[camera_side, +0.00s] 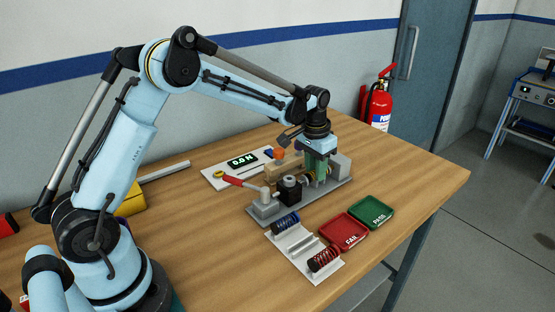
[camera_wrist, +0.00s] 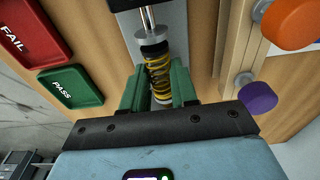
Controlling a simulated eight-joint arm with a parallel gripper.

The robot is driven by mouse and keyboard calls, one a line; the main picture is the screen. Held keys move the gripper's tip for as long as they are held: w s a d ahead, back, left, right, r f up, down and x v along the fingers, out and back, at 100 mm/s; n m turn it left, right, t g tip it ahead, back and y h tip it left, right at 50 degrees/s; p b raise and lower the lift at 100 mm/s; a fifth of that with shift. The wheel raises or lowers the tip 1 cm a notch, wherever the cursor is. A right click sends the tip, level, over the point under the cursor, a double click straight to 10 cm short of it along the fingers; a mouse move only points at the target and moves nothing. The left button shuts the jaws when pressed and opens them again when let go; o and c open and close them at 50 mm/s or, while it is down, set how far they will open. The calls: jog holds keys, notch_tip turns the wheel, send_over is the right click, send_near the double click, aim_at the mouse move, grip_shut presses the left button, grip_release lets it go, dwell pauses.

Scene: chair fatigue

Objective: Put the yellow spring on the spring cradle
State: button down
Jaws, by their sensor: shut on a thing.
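The yellow spring (camera_wrist: 158,72), with black bands, is between the green fingers of my gripper (camera_wrist: 157,88) in the wrist view. My gripper is shut on it, in line with a metal plunger (camera_wrist: 150,32). In the side view my gripper (camera_side: 317,166) is down over the grey test fixture (camera_side: 268,208), and its fingers mostly hide the spring. A white grooved holder (camera_side: 285,256), which looks like the spring cradle, lies in front of the fixture. It bears a blue spring (camera_side: 285,222) and a red spring (camera_side: 324,259), with a bare groove between them.
A red FAIL tray (camera_side: 344,231) and a green PASS tray (camera_side: 371,212) lie right of the white holder. A display panel (camera_side: 241,161) lies behind. The front right of the table is clear.

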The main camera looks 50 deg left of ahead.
jog(key=c, duration=0.9)
grip_release()
jog(key=shift+f, duration=0.1)
notch_tip(320, 180, up, 12)
jog(key=s, duration=0.1)
jog(key=s+d+r+t, duration=0.3)
jog(key=s, duration=0.7)
jog(key=shift+s+d+f+t, duration=0.35)
jog(key=shift+s+f+t, duration=0.35)
jog(key=shift+s, duration=1)
jog(key=shift+s+d+f+t, duration=0.35)
jog(key=shift+s+f, duration=0.55)
jog(key=shift+s, duration=0.8)
jog(key=shift+s+d+f+t, duration=0.3)
jog(key=shift+s+f+t, duration=0.4)
jog(key=shift+s, duration=1)
